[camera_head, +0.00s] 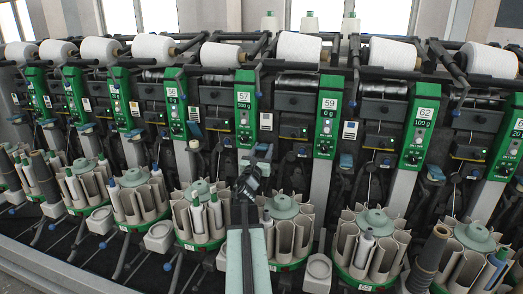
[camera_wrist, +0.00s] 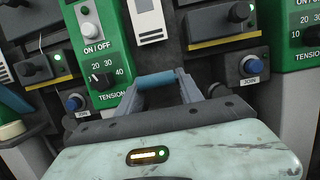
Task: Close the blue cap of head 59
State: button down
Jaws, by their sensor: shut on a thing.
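The panel of head 59 (camera_head: 327,115) is green with a white number plate, right of centre in the head view. A blue cap (camera_head: 346,160) sits low beside it on its right. Another blue cap (camera_head: 262,149) sits lower right of the panel of head 57 (camera_head: 245,108), just above my gripper (camera_head: 256,168). In the wrist view my gripper (camera_wrist: 158,88) is shut on a blue cap (camera_wrist: 155,79), with a grey finger at each end. I cannot read a head number there, so which head this cap belongs to is not certain.
Blue JOIN buttons (camera_wrist: 75,102) and (camera_wrist: 253,65) flank my fingers in the wrist view. A green panel with a tension knob (camera_wrist: 102,79) is close on the left. Below the heads stand round magazines (camera_head: 375,250) of pale tubes, with little free room between them.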

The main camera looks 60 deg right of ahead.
jog(key=shift+s, duration=0.15)
jog(key=c, duration=0.8)
grip_release()
jog(key=shift+d, duration=0.15)
jog(key=shift+o, duration=0.2)
jog(key=shift+a+f, duration=0.15)
jog(key=shift+a, duration=0.15)
jog(key=b+v, duration=0.2)
jog(key=v, duration=0.5)
